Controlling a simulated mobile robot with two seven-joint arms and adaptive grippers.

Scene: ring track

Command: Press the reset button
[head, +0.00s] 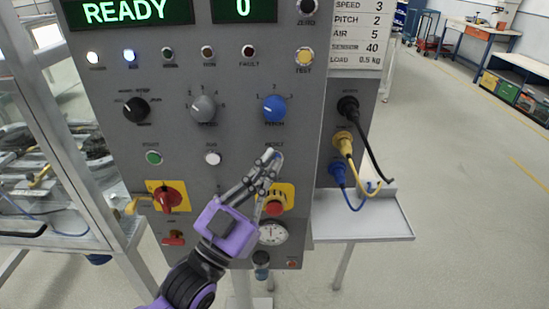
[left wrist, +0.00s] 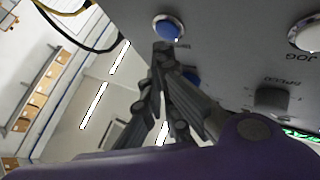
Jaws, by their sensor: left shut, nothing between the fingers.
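The reset button (left wrist: 168,28) is a round blue button with a pale ring on the grey panel, at the top of the left wrist view. The label beside it is upside down and small there. In the head view it is mostly hidden behind my left fingertips. My left gripper (head: 271,160) is shut and empty, its fingers reaching up over the panel's lower middle. In the left wrist view the fingertips (left wrist: 163,48) are just below the button's edge in the picture; I cannot tell whether they touch it. My right gripper is not in view.
The grey panel has a green button (head: 154,157), a white jog button (head: 212,158), a blue pitch knob (head: 274,108) and a red switch (head: 168,196). A red stop button (head: 274,207) sits close below my fingers. Plugged cables (head: 346,148) hang at right above a shelf (head: 380,218).

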